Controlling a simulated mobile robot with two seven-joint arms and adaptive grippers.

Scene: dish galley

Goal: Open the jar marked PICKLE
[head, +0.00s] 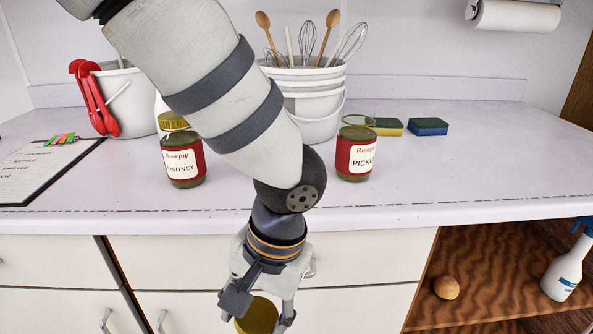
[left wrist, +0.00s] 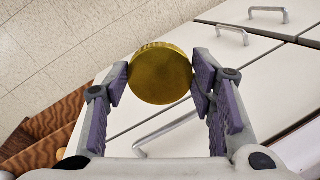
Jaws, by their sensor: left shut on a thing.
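The jar marked PICKLE (head: 356,160) stands upright on the counter, right of my arm, with a red label. Its glass rim shows open at the top with no lid on it. My left gripper (head: 257,312) hangs below the counter edge, in front of the white drawers, away from the jar. It is shut on a round gold lid (left wrist: 160,74), gripped at its sides between the purple finger pads. A jar marked CHUTNEY (head: 184,163) stands left of my arm with a gold lid on; my arm partly hides it. My right gripper is not in view.
White buckets with whisks and spoons (head: 314,112) stand behind the jars. Two sponges (head: 428,126) lie at back right, and a clipboard (head: 42,168) lies at left. The counter's right side is clear. A spray bottle (head: 566,272) and a round brown object (head: 446,287) sit on the open shelf.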

